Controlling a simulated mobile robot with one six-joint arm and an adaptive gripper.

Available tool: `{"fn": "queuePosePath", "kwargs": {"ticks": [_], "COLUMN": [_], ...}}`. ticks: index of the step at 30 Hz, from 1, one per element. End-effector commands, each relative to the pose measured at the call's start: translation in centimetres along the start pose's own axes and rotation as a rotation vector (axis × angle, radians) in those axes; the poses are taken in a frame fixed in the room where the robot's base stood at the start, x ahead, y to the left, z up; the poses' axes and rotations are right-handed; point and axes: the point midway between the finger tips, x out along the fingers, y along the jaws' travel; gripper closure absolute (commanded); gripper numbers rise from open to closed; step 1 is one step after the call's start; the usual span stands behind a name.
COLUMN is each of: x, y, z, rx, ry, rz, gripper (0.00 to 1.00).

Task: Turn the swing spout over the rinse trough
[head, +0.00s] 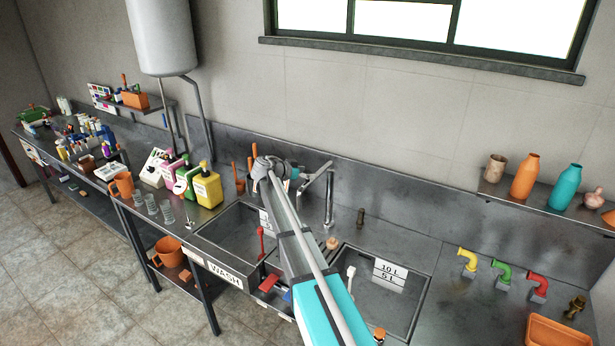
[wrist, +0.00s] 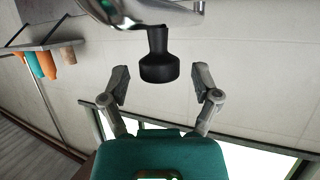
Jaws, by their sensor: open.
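The swing spout (head: 329,200) is a chrome post with a bent pipe, standing behind the basins in the head view. Its pipe reaches left from the post toward my gripper (head: 272,168). In the wrist view, a chrome pipe (wrist: 150,12) runs along the top, with a dark flared nozzle (wrist: 158,66) below it. My gripper (wrist: 162,72) is open, with one finger on each side of the nozzle and visible gaps; it holds nothing. The left basin (head: 225,232) has a WASH label. The right basin (head: 407,310) has 10 L and 5 L plates; no rinse label is readable.
Yellow and pink pump bottles (head: 207,186) stand left of the wash basin. Yellow, green and red bent taps (head: 503,270) stand right of the right basin. A wall shelf (head: 540,210) holds bottles.

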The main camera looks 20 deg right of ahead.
Motion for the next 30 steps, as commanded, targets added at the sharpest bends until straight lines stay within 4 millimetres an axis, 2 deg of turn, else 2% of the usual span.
{"fn": "queuePosePath", "kwargs": {"ticks": [3,13,14,26,30], "x": [0.57,0.66,0.66,0.65,0.65], "y": [-0.02,-0.01,-0.02,-0.01,-0.01], "z": [0.04,-0.01,-0.01,-0.01,0.0], "rx": [0.0,0.0,0.0,0.0,-0.001], "ry": [0.0,0.0,0.0,0.0,0.0], "rz": [0.0,-0.001,-0.001,-0.001,-0.001], "gripper": [0.2,0.2,0.24,0.98,1.0]}}
